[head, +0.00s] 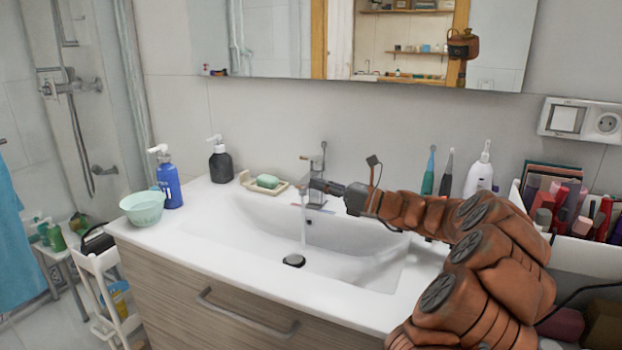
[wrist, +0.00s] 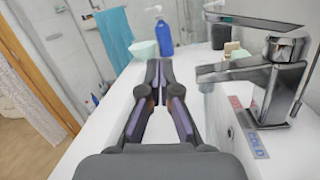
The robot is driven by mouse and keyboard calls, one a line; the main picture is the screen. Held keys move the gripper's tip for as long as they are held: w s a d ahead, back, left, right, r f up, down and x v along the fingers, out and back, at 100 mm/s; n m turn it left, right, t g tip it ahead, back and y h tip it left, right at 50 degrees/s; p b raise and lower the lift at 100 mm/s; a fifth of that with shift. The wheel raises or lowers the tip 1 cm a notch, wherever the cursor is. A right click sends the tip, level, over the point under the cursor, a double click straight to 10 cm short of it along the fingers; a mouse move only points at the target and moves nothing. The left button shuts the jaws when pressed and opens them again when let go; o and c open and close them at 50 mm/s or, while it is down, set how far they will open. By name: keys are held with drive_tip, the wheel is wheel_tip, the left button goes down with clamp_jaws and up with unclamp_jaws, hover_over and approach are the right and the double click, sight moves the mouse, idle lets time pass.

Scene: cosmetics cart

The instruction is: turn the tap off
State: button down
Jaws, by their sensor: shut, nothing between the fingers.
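The chrome tap (head: 316,196) stands at the back of the white sink, and a thin stream of water (head: 303,225) falls from its spout toward the drain. My gripper (head: 314,184) reaches in from the right and hides part of the tap. In the wrist view the tap body (wrist: 272,85) is on the right. Its flat lever (wrist: 250,21) extends left above the spout (wrist: 225,70). My gripper's fingertips (wrist: 160,72) are together and empty, left of the spout. I cannot tell from the head view whether they touch the tap.
A soap dish (head: 250,185) with green soap, a black dispenser (head: 220,162), a blue bottle (head: 168,182) and a mint bowl (head: 142,208) stand left of the sink (head: 345,265). Toothbrushes (head: 429,172) and a white bottle (head: 480,174) stand at right. The basin's middle is open.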

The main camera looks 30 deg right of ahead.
sight(312, 157)
drive_tip(key=d+f+m+t+h, duration=0.1)
drive_tip(key=d+m+t, duration=0.1)
drive_tip(key=d, duration=0.5)
drive_tip(key=shift+s+m+h, duration=0.4)
drive_tip(key=shift+s+m, duration=0.05)
drive_tip(key=shift+m, duration=0.05)
drive_tip(key=shift+f, duration=0.1)
drive_tip(key=x, duration=1)
drive_tip(key=shift+d, duration=0.15)
